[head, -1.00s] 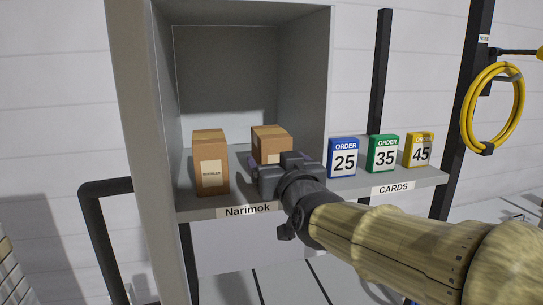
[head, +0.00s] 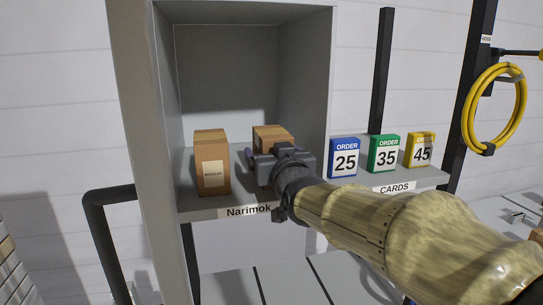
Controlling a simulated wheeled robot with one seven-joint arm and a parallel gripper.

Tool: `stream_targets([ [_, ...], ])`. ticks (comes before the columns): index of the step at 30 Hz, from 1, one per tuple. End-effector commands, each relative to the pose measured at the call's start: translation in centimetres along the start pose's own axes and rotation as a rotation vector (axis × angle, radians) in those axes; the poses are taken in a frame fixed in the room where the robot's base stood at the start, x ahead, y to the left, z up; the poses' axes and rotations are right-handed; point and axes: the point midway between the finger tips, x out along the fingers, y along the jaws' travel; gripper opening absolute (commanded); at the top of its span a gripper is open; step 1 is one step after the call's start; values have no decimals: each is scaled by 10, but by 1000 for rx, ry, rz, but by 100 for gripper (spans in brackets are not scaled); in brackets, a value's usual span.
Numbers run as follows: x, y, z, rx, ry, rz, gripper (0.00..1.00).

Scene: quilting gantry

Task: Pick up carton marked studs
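A brown carton (head: 272,133) stands on the grey shelf, at the right of the open compartment. My gripper covers its lower front, so its marking cannot be read. A taller brown carton (head: 211,150) stands to its left, with a pale label too small to read surely. My gripper (head: 270,158) is right in front of the right carton, at shelf height. Its fingers are spread wide, one showing at the carton's left side and the other toward its right. I cannot see whether they touch it.
The shelf edge has a "Narimok" label (head: 248,211). Right of the compartment stand a blue 25 box (head: 344,158), a green 35 box (head: 384,154) and a yellow 45 box (head: 420,150). The compartment's side walls (head: 323,75) stand close by. A yellow hose (head: 467,105) hangs far right.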

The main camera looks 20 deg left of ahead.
Motion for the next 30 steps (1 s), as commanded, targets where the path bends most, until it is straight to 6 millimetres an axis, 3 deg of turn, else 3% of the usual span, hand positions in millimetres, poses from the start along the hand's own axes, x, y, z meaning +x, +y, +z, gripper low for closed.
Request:
stream_targets([
  [1,0,0,0,0,0,0,79],
  [9,0,0,-1,0,2,0,29],
  [20,0,0,-10,1,5,1,29],
  [23,0,0,-24,2,7,0,29],
  [30,0,-1,-76,2,6,-1,29],
])
